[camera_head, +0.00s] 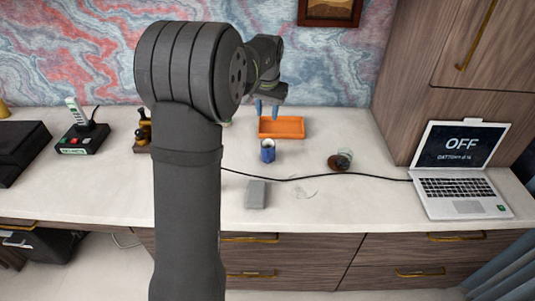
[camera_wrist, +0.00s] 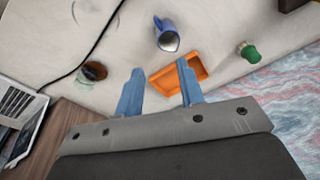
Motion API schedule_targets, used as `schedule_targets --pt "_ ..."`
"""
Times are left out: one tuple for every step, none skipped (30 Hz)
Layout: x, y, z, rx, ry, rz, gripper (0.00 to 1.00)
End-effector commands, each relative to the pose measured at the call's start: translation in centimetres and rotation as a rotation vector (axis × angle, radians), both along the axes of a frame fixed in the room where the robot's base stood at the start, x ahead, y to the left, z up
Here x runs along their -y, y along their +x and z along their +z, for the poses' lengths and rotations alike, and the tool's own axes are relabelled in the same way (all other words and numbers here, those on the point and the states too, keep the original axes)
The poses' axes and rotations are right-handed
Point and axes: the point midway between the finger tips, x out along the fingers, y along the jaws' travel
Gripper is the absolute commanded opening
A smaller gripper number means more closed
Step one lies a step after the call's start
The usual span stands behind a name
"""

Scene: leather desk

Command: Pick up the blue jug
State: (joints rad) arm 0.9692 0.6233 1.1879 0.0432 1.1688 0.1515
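The blue jug (camera_head: 267,153) stands on the pale desk top in front of the orange tray (camera_head: 293,134). In the wrist view the jug (camera_wrist: 167,35) is beyond my fingertips, with its pale inside and a handle at its upper left showing. My gripper (camera_head: 267,110) is above the back of the desk, over the left end of the tray, apart from the jug. In the wrist view my gripper (camera_wrist: 162,80) has its two blue fingers spread wide with nothing held between them. The orange tray (camera_wrist: 165,83) shows behind and between the fingers.
A tipped brown-and-glass jar (camera_head: 340,160) lies right of the jug. A black cable (camera_head: 300,178) crosses the desk to the laptop (camera_head: 465,170). A grey block (camera_head: 256,194) is in front. A green-topped item (camera_wrist: 248,51) stands near the tray. Power strip (camera_head: 82,137) sits left.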

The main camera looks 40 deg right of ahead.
Motion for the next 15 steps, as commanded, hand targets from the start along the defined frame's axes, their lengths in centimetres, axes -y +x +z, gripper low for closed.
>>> schedule_targets --pt "0.6 0.7 -1.4 -0.023 0.031 -0.048 0.35" --pt "0.8 1.0 -2.0 -0.035 0.048 -0.079 0.35" --pt "1.1 1.3 -2.8 -0.051 0.067 -0.116 0.35" --pt "1.3 1.5 -3.3 -0.062 0.08 -0.142 0.35" --pt "1.4 1.7 -3.7 -0.071 0.09 -0.166 0.35" --pt "1.6 1.8 -4.3 -0.083 0.102 -0.192 0.35" --pt "1.7 2.0 -4.5 -0.09 0.108 -0.21 0.35" --pt "1.8 2.0 -4.8 -0.097 0.114 -0.224 0.35" --pt "1.9 2.1 -5.1 -0.103 0.12 -0.239 0.35" --pt "1.9 2.2 -5.3 -0.106 0.122 -0.246 0.35" --pt "1.9 2.2 -5.5 -0.109 0.124 -0.252 0.35" --pt "2.0 2.2 -5.9 -0.112 0.127 -0.257 0.35" --pt "1.9 2.2 -6.2 -0.112 0.129 -0.259 0.35" --pt "1.9 2.2 -6.7 -0.114 0.129 -0.259 0.35" --pt "1.9 2.2 -7.4 -0.114 0.13 -0.259 0.35"
